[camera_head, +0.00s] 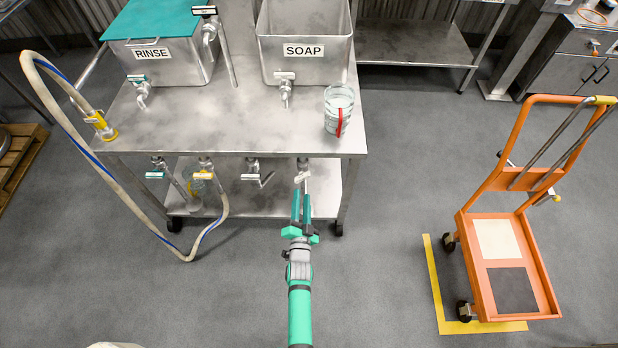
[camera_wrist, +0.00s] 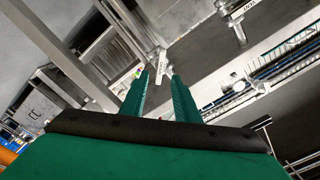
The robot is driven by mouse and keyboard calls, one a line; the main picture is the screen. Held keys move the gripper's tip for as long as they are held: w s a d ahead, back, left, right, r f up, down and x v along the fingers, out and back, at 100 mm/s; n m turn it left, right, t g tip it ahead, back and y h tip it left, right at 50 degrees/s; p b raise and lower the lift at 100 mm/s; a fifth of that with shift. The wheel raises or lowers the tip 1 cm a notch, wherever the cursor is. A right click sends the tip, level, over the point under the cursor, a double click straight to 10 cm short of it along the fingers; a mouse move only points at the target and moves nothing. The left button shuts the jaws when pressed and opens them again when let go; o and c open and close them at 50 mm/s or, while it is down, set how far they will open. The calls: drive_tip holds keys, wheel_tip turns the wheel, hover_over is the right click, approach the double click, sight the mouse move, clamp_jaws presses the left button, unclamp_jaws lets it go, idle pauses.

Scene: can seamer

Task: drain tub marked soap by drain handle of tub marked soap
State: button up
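The metal tub marked SOAP (camera_head: 304,49) stands open-topped on the steel table, with a white-handled tap (camera_head: 285,90) on its front. Below the table's front edge hang several valves. The right-hand valve, with a pale handle (camera_head: 302,177), is under the soap side; its label is too small to read in the head view. My gripper (camera_head: 301,194) is just below this handle, fingers pointing at it.
A tub marked RINSE (camera_head: 150,53) with a teal lid stands left. A clear jug (camera_head: 339,108) with a red handle stands near the table's right edge. Another white-handled valve (camera_head: 255,177) hangs left of my gripper. A hose loops at left. An orange cart (camera_head: 508,262) stands right.

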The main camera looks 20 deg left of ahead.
sight(302, 180)
drive_tip(key=x, duration=0.9)
drive_tip(key=shift+w+a, duration=0.1)
drive_tip(key=shift+w, duration=0.2)
